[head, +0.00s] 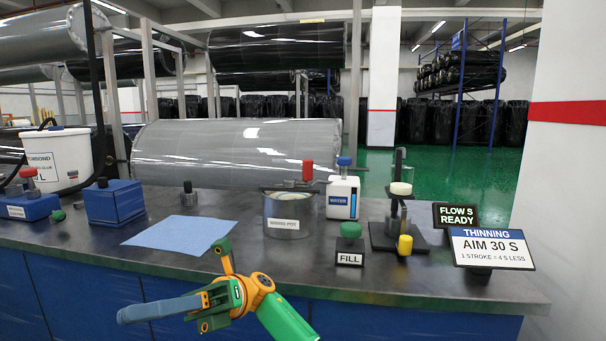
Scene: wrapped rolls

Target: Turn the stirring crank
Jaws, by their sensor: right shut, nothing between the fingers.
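The metal pot (290,215) with a small white label stands on the dark worktop. A flat crank bar lies across its top, with an upright red knob (307,170) at the right end of the bar. My right gripper (124,316) is in front of the worktop at the lower left. Its fingers are shut, empty and point left, well apart from the crank. My left gripper is not in view.
A white WATER jug (343,198) stands close right of the pot. The FILL button (350,238), a cup stand (400,215) and the THINNING sign (490,248) are further right. A blue cloth (180,232) lies left, with blue boxes (114,203) beyond.

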